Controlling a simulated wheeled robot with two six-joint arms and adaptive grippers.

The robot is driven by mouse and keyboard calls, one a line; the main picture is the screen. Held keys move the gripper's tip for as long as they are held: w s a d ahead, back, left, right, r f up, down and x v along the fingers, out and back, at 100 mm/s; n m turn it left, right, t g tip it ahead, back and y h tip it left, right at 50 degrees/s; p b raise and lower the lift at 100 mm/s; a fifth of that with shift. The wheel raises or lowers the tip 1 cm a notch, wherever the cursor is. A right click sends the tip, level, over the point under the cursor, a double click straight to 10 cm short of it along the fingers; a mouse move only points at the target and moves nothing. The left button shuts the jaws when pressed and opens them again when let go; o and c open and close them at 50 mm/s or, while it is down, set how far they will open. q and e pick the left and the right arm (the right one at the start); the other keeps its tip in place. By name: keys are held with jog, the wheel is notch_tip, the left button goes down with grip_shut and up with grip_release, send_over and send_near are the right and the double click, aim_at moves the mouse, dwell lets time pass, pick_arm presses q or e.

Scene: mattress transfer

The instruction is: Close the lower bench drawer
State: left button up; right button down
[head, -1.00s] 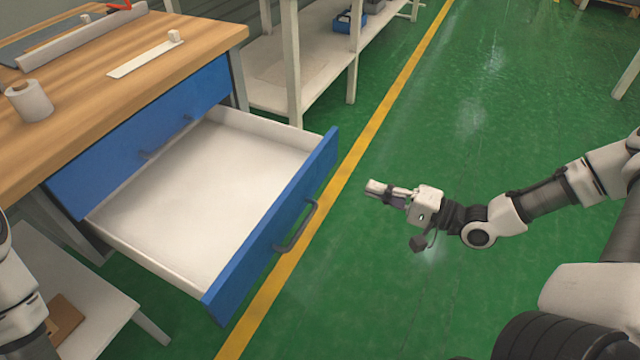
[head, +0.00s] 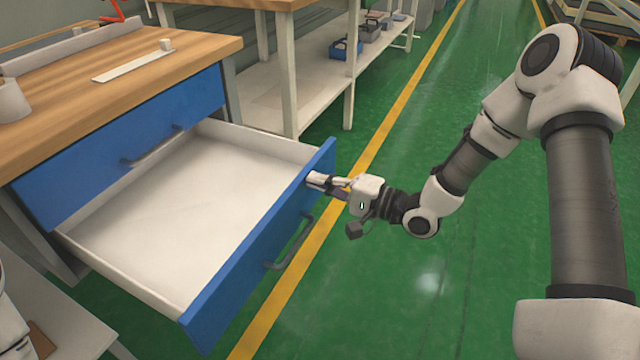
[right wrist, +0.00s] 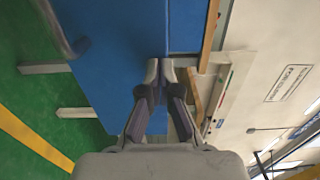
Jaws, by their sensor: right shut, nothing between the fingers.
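The lower bench drawer (head: 252,268) is pulled far out. Its blue front with a grey handle (head: 290,245) faces right, and its white inside is empty. My right gripper (head: 313,180) is shut and empty, its fingertips at the outer face of the drawer front, near the far upper corner and beyond the handle. In the right wrist view the closed fingertips (right wrist: 163,70) are right against or just short of a blue panel (right wrist: 110,45); contact is hard to tell. My left gripper is out of view; only part of my left arm shows at the left edge.
The upper drawer (head: 120,160) is shut under the wooden bench top (head: 120,60). A white shelf unit (head: 310,85) stands behind. The green floor right of the drawer is clear.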

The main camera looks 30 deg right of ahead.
jog(key=b+x, duration=0.1)
jog(key=x, duration=0.6)
jog(key=shift+w+a+f, duration=0.1)
jog(key=shift+w+a, duration=0.15)
jog(key=shift+a, duration=0.05)
jog(key=x, duration=0.4)
jog(key=p+x, duration=0.1)
jog(key=x, duration=0.4)
jog(key=p+x, duration=0.1)
jog(key=x, duration=0.4)
jog(key=shift+w+a+r, duration=0.1)
jog(key=shift+r, duration=0.25)
jog(key=p+x, duration=0.1)
jog(key=x, duration=0.9)
jog(key=shift+f, duration=0.2)
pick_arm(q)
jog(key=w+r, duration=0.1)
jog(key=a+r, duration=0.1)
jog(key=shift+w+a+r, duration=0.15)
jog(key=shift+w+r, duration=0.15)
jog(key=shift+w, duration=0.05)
pick_arm(e)
jog(key=shift+w+r, duration=0.1)
jog(key=shift+r, duration=0.2)
pick_arm(q)
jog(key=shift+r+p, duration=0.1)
jog(key=shift+p, duration=0.25)
